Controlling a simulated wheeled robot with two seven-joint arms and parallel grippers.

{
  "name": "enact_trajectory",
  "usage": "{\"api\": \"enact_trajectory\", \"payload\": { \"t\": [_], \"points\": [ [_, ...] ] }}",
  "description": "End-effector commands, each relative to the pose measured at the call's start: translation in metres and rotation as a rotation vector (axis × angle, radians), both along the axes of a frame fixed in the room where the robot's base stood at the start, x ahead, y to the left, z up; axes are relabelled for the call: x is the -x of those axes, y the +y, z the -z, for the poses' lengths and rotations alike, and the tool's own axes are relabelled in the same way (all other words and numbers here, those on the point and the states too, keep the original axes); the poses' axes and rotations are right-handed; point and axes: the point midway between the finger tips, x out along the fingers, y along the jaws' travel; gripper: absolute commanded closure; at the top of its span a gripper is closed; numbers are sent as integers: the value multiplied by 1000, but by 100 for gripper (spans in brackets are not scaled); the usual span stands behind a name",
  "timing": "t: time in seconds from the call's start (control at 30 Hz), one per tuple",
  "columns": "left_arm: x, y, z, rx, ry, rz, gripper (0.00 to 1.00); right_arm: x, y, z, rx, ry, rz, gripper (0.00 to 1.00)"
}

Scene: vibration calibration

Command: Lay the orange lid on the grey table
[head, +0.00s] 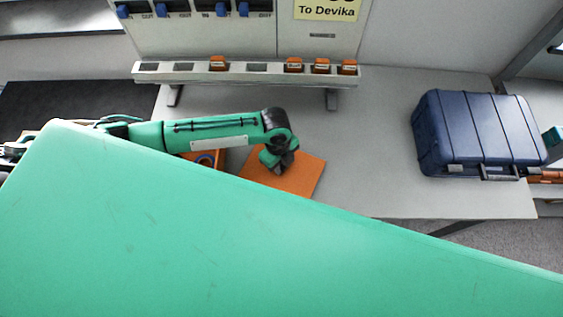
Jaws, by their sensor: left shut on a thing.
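The orange lid (302,178) is a flat square panel over the grey table (375,150), near its front edge. My left gripper (277,165) comes in from the left and is shut on the lid near its upper left part. The fingertips are dark and small, and their contact is partly hidden. I cannot tell whether the lid rests on the table or hangs just above it. Its lower left edge is hidden behind a green part of my own body. My right gripper is not in view.
An orange box (219,155) shows partly beneath my left arm. A dark blue case (475,132) stands at the right. A rail (245,73) with several orange pieces runs along the back. The table between lid and case is clear.

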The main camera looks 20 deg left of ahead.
Motion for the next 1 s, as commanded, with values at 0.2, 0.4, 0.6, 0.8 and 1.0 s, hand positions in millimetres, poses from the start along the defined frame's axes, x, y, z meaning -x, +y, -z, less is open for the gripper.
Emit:
{"api": "enact_trajectory", "payload": {
  "t": [0.2,0.4,0.6,0.8,1.0],
  "points": [
    [0,0,3,0,0,-1,69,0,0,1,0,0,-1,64],
    [0,0,3,0,0,-1,55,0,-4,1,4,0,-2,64],
    [0,0,0,0,0,-1,55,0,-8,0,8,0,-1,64],
    [-3,3,-25,0,-5,1,55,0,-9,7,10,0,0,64],
    [-5,8,-69,0,-5,1,55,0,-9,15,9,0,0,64]
  ]
}}
